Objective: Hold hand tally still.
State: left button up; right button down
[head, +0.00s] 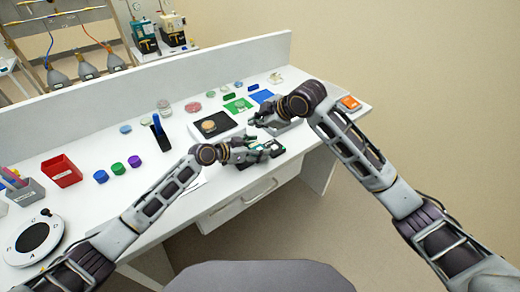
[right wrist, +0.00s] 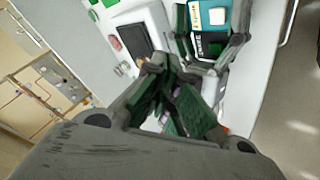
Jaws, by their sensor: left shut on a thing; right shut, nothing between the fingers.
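The hand tally (right wrist: 212,20) is a teal and black device with a white button and a small display strip. It lies near the table's front edge, between the fingers of my left gripper (head: 262,151), which is shut on it. The left gripper's fingers also show around it in the right wrist view (right wrist: 212,55). In the head view the tally is small and mostly hidden by those fingers. My right gripper (head: 259,118) is shut and empty, a little behind the left one and apart from the tally. Its dark green finger pads fill the middle of the right wrist view (right wrist: 170,95).
A black-topped scale (head: 228,121) stands just behind my grippers. An orange block (head: 350,102) is at the right end. Coloured caps, a red bin (head: 62,171) and a round dial (head: 34,238) are at left.

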aim_at(258, 148)
jog(key=shift+f, duration=0.15)
jog(key=shift+f, duration=4.25)
jog(key=shift+s+f, duration=0.15)
jog(key=shift+f, duration=1.3)
jog(key=shift+r, duration=1.15)
jog(key=shift+r, duration=0.15)
jog(key=shift+r, duration=2.6)
